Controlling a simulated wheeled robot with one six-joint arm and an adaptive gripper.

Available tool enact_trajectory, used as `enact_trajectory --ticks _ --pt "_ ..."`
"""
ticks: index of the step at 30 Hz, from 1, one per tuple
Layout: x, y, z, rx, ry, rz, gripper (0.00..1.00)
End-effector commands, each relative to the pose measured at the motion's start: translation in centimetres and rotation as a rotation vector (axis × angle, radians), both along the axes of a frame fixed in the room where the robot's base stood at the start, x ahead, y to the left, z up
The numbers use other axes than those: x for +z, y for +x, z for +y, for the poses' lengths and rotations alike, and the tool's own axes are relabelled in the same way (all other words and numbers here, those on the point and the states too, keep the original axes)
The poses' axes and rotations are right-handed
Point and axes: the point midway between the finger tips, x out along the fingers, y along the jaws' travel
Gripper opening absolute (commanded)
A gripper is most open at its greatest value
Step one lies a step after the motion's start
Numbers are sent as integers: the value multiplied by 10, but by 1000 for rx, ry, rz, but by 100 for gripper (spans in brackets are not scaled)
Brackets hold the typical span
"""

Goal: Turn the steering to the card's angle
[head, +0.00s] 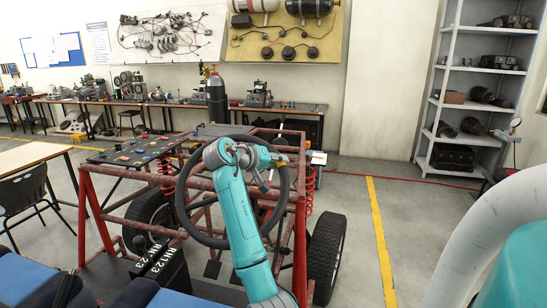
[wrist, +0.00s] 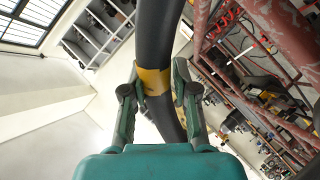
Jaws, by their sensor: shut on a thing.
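The black steering wheel (head: 181,205) stands tilted in front of the red chassis frame (head: 90,215). My gripper (head: 277,160) is at the upper right of its rim. In the wrist view, the rim (wrist: 156,35) runs between the two fingers of my gripper (wrist: 159,88), which are closed on it at a yellow band (wrist: 153,81). The fingertips are partly hidden by the rim. My teal arm covers part of the wheel in the head view. A small white card-like thing (head: 318,157) shows right of the wheel, with no readable angle.
Blue seats (head: 35,282) are at the lower left. A black wheel (head: 327,255) stands right of the frame. A table (head: 30,155) and chair (head: 25,195) are at the left. Shelves (head: 470,95) stand at the back right. The floor around the yellow line (head: 380,240) is clear.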

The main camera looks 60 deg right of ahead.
Motion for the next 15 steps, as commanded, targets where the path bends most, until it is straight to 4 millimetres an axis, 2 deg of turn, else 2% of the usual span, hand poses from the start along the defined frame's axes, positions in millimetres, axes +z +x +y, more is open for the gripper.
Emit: enact_trajectory --ticks 15 --pt "-6 -7 6 -44 11 -45 0"
